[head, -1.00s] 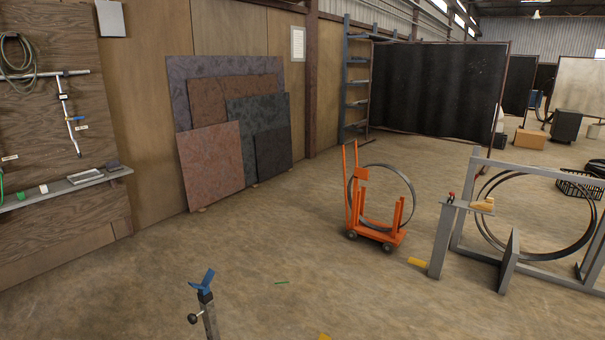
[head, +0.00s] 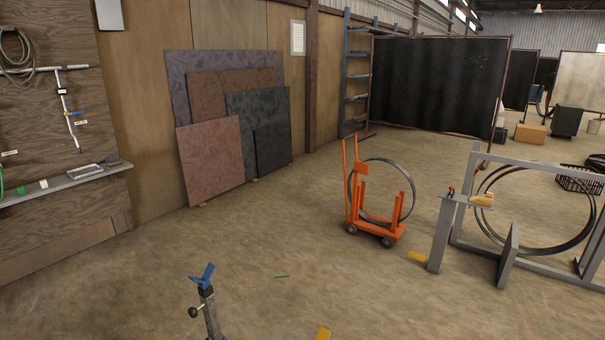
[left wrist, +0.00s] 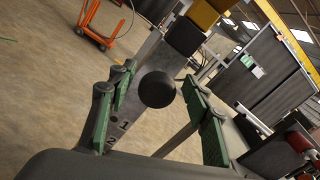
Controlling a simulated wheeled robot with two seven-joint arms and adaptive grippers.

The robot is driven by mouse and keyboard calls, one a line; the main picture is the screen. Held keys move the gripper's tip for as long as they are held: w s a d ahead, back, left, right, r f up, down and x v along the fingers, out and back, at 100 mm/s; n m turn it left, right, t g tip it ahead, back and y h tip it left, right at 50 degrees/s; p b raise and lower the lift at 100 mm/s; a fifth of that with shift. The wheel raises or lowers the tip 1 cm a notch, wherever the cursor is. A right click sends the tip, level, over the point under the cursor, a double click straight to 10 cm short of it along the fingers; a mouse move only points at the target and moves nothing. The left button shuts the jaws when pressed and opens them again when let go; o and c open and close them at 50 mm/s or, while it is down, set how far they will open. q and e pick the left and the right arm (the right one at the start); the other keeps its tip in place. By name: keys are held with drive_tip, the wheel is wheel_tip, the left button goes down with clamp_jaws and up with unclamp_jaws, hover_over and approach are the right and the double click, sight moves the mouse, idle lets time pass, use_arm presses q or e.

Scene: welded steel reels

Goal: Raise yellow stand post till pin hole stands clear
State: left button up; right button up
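In the left wrist view, a stand with a yellow head (left wrist: 203,13) and a black collar (left wrist: 185,36) appears tilted at the top. Its grey steel post (left wrist: 160,62) runs down behind a round black knob (left wrist: 157,89). The digits 1 and 2 show on grey metal below. My left gripper (left wrist: 157,77), with green-padded fingers, is open, one finger on each side of the knob, with gaps between pads and knob. The yellow stand and both grippers are outside the head view.
A blue-topped stand (head: 205,292) stands at the bottom of the head view. An orange cart (head: 375,212) holds a steel ring. A grey frame (head: 507,255) with rings stands at right. Stone-like panels (head: 210,155) lean on the wall. The floor between is mostly clear.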

use_arm(q)
drive_tip(key=shift+f, duration=0.1)
drive_tip(key=v, duration=0.7)
drive_tip(key=shift+b, duration=0.3)
idle(0.3)
